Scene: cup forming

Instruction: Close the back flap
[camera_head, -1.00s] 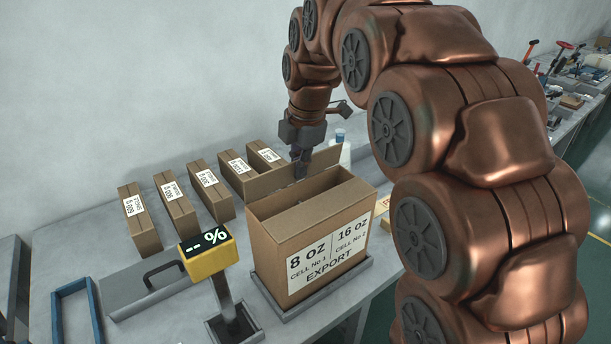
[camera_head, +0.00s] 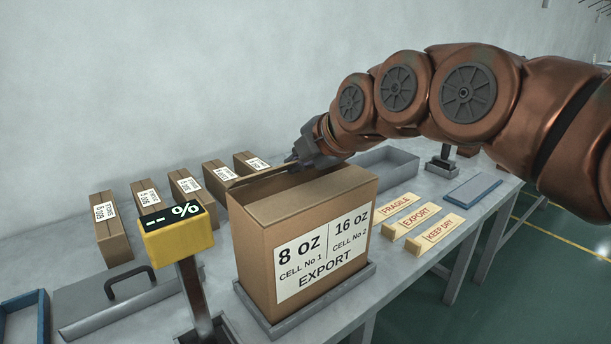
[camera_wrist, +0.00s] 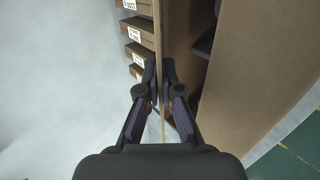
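The carton (camera_head: 262,260), printed "8 oz / 16 oz EXPORT", stands upright in a grey tray. Its back flap (camera_head: 248,180) rises along the far edge and shows as a thin brown strip. In the wrist view the back flap (camera_wrist: 157,30) is seen almost edge-on, running between my fingertips. My gripper (camera_head: 292,158) is at the top of this flap, pointing left; in the wrist view my gripper (camera_wrist: 160,72) has a fingertip close on each side of the flap. A dark gap into the carton shows to the right of the flap. The flap's lower part is hidden in the head view.
Several small labelled cartons (camera_head: 187,190) stand behind, to the left. A yellow percent display (camera_head: 178,235) on a post is at front left. Stamp-like blocks (camera_head: 415,218) lie to the right, with a grey bin (camera_head: 385,165) behind. The wall is close behind the bench.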

